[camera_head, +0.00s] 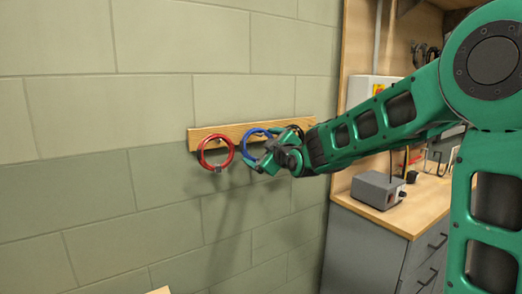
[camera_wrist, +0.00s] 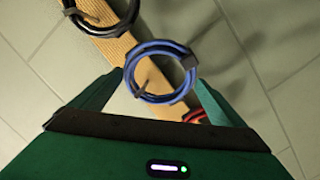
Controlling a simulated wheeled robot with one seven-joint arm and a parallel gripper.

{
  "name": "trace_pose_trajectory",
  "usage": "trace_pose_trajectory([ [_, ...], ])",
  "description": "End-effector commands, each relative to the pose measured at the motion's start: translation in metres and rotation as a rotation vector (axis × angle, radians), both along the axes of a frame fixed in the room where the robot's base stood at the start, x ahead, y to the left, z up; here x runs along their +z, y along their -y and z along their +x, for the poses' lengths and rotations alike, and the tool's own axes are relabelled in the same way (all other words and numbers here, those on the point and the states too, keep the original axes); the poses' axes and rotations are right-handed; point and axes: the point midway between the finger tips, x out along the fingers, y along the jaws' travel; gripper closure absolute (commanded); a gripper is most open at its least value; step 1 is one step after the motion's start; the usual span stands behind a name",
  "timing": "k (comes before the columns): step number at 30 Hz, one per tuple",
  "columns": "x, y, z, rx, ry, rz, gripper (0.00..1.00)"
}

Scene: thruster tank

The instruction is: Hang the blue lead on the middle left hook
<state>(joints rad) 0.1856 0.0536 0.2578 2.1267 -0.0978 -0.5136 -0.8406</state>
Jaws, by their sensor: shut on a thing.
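The blue lead, a coiled ring (camera_head: 256,131), is at the wooden hook rail (camera_head: 222,130) on the wall. My gripper (camera_head: 262,161) is shut on it, coming from the right. In the wrist view the blue ring (camera_wrist: 155,46) lies between the two fingers of my gripper (camera_wrist: 160,82), with the rail (camera_wrist: 115,48) behind it. A small hook-like piece shows through the ring; I cannot tell whether the ring is over it.
A red ring (camera_head: 202,153) hangs from the rail to the left of the blue one. A black ring (camera_wrist: 97,30) hangs on the other side, mostly behind my gripper in the head view. A workbench with a grey box (camera_head: 376,190) stands at the right.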

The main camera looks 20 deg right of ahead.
Motion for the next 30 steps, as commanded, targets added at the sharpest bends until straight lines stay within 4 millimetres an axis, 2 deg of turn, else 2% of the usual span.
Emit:
trace_pose_trajectory([
  [8,-0.001,0.0,0.0,0.0,-0.001,0.0,0.32],
  [9,-0.001,0.0,0.0,0.0,-0.001,0.0,0.0],
  [20,0.001,0.001,-0.006,-0.001,-0.001,-0.001,0.0],
  [23,0.002,0.003,-0.016,-0.001,-0.001,-0.001,0.0],
  [30,0.006,0.01,-0.057,-0.001,0.0,0.0,0.0],
])
